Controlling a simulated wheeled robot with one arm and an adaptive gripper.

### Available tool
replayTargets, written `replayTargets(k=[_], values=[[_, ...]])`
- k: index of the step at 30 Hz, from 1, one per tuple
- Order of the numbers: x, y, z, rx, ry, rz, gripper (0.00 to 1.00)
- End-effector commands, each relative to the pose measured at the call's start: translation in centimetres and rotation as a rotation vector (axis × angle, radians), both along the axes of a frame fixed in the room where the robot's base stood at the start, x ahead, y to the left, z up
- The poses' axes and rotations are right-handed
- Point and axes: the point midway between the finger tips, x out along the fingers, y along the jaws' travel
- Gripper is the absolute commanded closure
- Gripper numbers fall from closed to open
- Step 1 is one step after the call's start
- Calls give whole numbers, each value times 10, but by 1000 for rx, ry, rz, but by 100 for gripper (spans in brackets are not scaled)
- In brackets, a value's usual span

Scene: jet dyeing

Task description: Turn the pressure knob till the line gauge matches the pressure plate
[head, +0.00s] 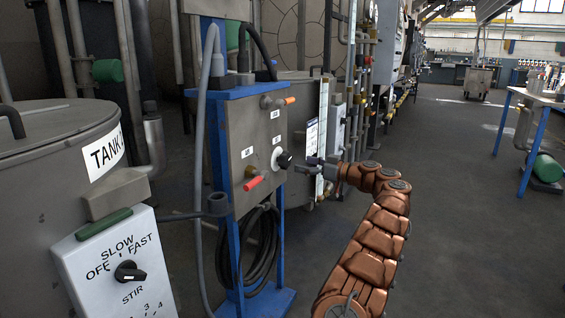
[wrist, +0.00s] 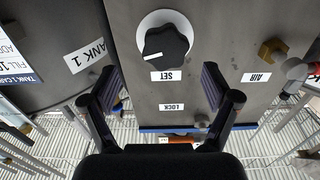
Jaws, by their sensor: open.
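The pressure knob (wrist: 165,43) is a black lobed knob on a white round dial, with a small white mark on it. In the head view the knob (head: 284,159) is at the panel's right side. My gripper (wrist: 160,86) is open and empty, its two dark pads either side of and short of the knob, apart from it. In the head view my gripper (head: 312,164) is just right of the knob. I cannot make out a line gauge or a pressure plate.
The grey panel (head: 245,148) hangs on a blue stand and carries red and orange-handled valves (head: 254,183). A LOCK label (wrist: 172,107) and an AIR label (wrist: 256,77) show on it. A grey tank (head: 60,150) and stir switch box (head: 118,262) stand left.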

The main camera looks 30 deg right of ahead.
Motion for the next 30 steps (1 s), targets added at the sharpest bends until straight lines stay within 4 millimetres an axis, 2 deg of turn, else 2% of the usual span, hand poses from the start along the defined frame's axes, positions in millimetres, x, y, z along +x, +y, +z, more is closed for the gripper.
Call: replayTargets(k=[1, 6, 15, 29, 30], values=[[8, 8, -2, 0, 1, 8, 13], [29, 25, -2, -2, 1, 15, 13], [54, 38, 0, -2, 0, 11, 13], [59, 40, 0, 0, 1, 9, 13], [59, 40, 0, 0, 1, 9, 17]])
